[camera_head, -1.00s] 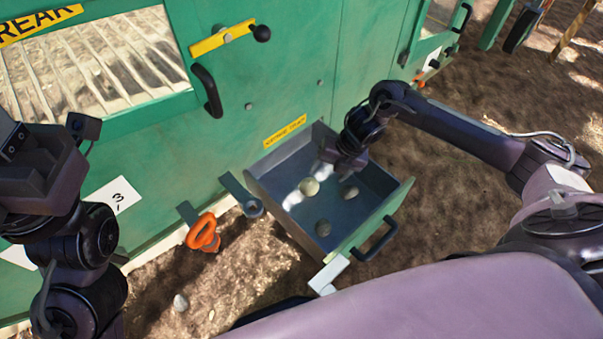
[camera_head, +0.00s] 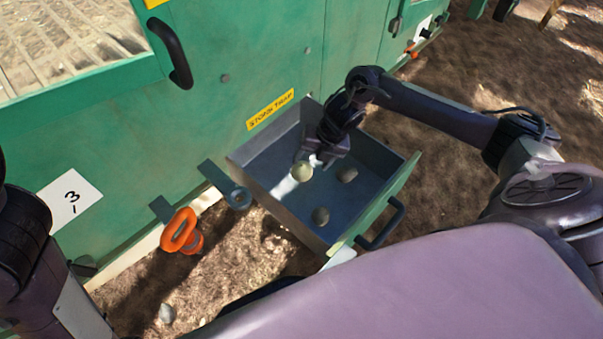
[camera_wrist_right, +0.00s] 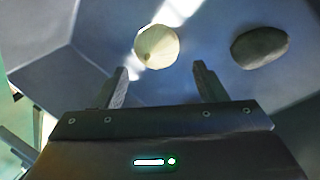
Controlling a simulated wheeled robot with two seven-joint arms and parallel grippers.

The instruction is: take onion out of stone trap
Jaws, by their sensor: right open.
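The stone trap (camera_head: 392,200) is an open grey drawer pulled out of the green machine, with a green front and a dark handle. The pale, round onion (camera_head: 302,172) lies on its floor, with a grey stone (camera_head: 347,174) to its right and another stone (camera_head: 320,216) nearer the front. My right gripper (camera_head: 312,162) is inside the drawer, just beyond the onion. In the right wrist view, the onion (camera_wrist_right: 156,45) lies ahead of the open, empty fingers (camera_wrist_right: 163,85), roughly between their lines. A stone (camera_wrist_right: 259,47) lies to its right. My left gripper is out of view.
The green machine wall (camera_head: 215,110) stands behind the drawer, with a yellow label (camera_head: 270,109) above it. An orange handle (camera_head: 181,231) and a grey bracket (camera_head: 238,198) stick out left of the drawer. Bare ground (camera_head: 480,65) lies to the right.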

